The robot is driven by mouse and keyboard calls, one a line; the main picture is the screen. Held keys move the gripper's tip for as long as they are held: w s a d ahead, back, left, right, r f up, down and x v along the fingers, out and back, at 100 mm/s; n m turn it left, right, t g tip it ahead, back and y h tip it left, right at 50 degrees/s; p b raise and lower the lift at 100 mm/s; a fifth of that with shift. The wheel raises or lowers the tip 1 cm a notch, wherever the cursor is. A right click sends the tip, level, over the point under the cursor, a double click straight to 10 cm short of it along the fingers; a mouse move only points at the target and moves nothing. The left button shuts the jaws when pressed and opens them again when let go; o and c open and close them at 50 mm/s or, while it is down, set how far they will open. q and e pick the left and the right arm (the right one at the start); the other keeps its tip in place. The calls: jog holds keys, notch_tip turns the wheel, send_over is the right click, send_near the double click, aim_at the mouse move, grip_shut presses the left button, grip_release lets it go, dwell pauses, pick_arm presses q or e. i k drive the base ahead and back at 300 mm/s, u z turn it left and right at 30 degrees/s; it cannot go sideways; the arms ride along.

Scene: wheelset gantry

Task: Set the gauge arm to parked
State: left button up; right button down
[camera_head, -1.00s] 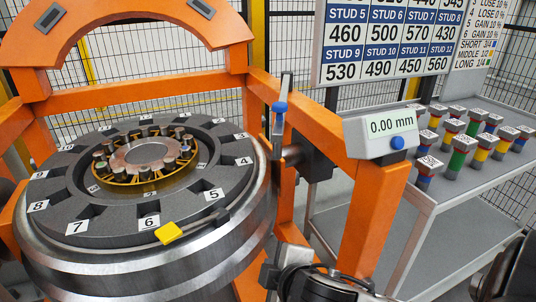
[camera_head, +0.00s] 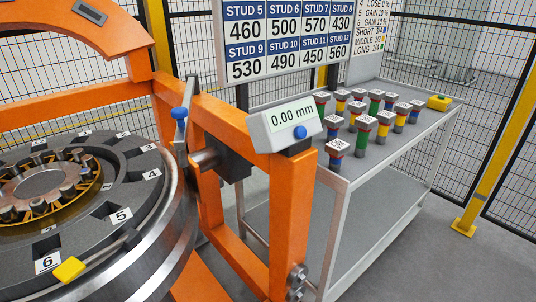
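The piece that looks like the gauge arm is a slim grey bar (camera_head: 187,98) standing nearly upright beside the wheel, with a blue knob (camera_head: 180,113) on it. It stands by the orange frame, near a dark block (camera_head: 228,158) with a grey cylinder. The gauge readout (camera_head: 284,124) on the frame's corner shows 0.00 mm and has a blue button (camera_head: 300,132). No parked mark is readable. Neither of my grippers can be made out in this view.
The wheel (camera_head: 150,262) with numbered slots and a yellow tab (camera_head: 68,270) fills the lower left. An orange frame (camera_head: 288,215) stands between it and a grey cart (camera_head: 400,150) with several coloured studs. A stud board (camera_head: 290,40) hangs behind.

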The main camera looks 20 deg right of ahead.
aim_at(183, 113)
jog(key=z, duration=1.15)
jog(key=k, duration=0.95)
jog(key=u, duration=1.2)
jog(key=i, duration=0.9)
jog(key=z, duration=0.05)
